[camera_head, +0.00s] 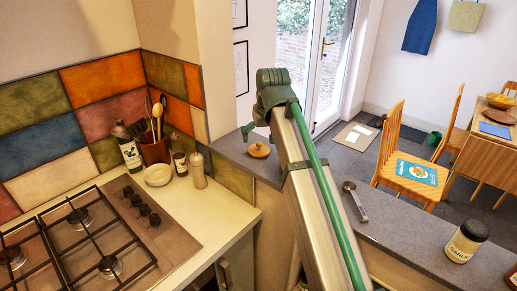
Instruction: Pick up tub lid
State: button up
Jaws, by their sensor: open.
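The likely tub lid (259,151) is a round orange-brown wooden lid with a small knob on top. It lies flat on the far end of the grey counter, left of my arm. My gripper (248,131) shows only in part at the far end of my green and grey arm. One green fingertip is just above and left of the lid in the picture. It looks empty and open; the rest of it is hidden behind the arm. I cannot tell how high it is above the lid, but no contact shows.
At left are a gas hob (90,240), a utensil pot (155,150), bottles and a pepper mill (197,170).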

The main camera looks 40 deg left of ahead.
aim_at(260, 150)
jog(key=shift+p+x, duration=1.2)
jog(key=shift+x, duration=2.1)
jog(key=c, duration=1.1)
